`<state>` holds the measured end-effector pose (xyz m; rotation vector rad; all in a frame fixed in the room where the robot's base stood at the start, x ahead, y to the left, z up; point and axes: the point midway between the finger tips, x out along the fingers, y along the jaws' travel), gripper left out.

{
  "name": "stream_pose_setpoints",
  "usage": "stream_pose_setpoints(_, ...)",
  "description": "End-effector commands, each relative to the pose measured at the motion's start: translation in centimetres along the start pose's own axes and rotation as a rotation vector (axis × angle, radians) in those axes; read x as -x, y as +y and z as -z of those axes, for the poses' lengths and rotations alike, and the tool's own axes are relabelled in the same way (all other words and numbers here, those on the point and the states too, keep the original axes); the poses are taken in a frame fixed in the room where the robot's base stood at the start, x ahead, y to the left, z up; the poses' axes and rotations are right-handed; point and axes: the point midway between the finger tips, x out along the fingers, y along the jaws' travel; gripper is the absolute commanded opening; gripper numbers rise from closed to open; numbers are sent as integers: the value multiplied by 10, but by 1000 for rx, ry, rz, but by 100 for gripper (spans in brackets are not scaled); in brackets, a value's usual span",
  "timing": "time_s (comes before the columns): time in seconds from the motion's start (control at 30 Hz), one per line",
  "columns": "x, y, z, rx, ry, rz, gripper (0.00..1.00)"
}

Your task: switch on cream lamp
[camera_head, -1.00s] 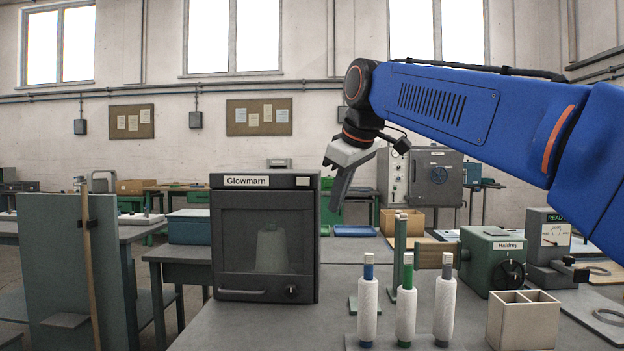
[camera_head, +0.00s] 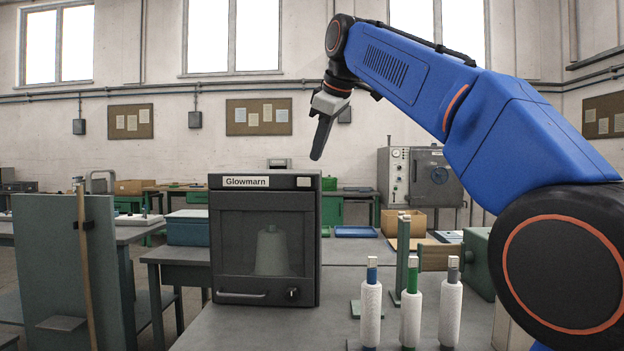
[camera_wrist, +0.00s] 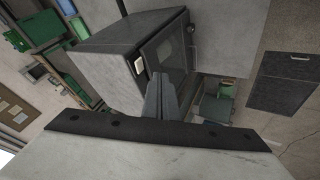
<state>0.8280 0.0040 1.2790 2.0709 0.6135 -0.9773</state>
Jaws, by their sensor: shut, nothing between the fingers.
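The cream lamp (camera_head: 304,182) is a small pale rectangle at the upper right of the dark Glowmarn cabinet's front (camera_head: 230,200), right of its name label. I cannot tell whether it is lit. In the wrist view the lamp (camera_wrist: 139,66) lies just left of the fingers, on the cabinet's front edge. My gripper (camera_head: 318,155) is shut and empty, pointing down, a little above the cabinet's top right corner in the head view. It also shows in the wrist view (camera_wrist: 163,95), apart from the lamp, partly covering the cabinet front.
The cabinet has a window with a grey bell-shaped thing (camera_head: 272,250) inside, a handle (camera_head: 240,295) and a dark knob (camera_head: 292,293). Several white yarn spools (camera_head: 410,318) stand right of it on the bench. A green post (camera_head: 412,262) rises behind them.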

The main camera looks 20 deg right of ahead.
Motion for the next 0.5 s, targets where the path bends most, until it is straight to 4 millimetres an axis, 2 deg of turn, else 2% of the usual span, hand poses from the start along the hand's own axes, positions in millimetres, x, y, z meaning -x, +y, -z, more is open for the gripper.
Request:
stream_pose_setpoints(0.23,-16,0,0,-1,-2,2,0)
stream_pose_setpoints(0.5,-60,-1,-1,-1,-2,2,0)
